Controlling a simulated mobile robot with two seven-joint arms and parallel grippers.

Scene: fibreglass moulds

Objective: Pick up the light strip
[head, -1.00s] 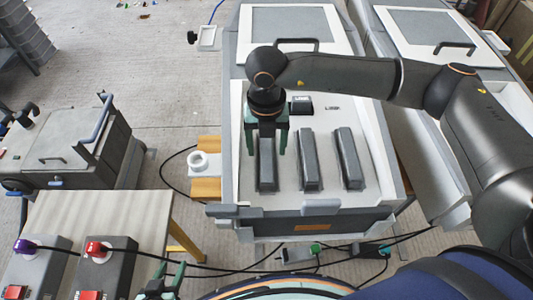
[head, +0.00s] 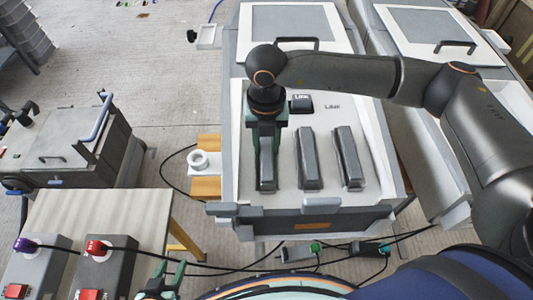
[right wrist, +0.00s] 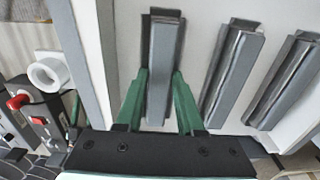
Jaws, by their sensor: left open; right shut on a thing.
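Three long grey light strips lie side by side on the white panel of a grey box. My right gripper points down over the left strip (head: 266,172), and its green fingers (head: 266,140) are shut on the strip's two long sides. In the right wrist view the green fingers (right wrist: 160,78) press on either side of this strip (right wrist: 162,50). It still appears to lie at the panel; any gap beneath it cannot be seen. The middle strip (head: 308,160) and right strip (head: 348,158) stand free. My left gripper (head: 162,275) is open and empty at the bottom edge of the head view.
A small black block (head: 301,104) sits behind the strips. A white ring fitting (head: 199,160) stands left of the box. A table (head: 100,205) at lower left carries grey boxes with purple and red plugs. Black cables run along the front. A second grey box stands to the right.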

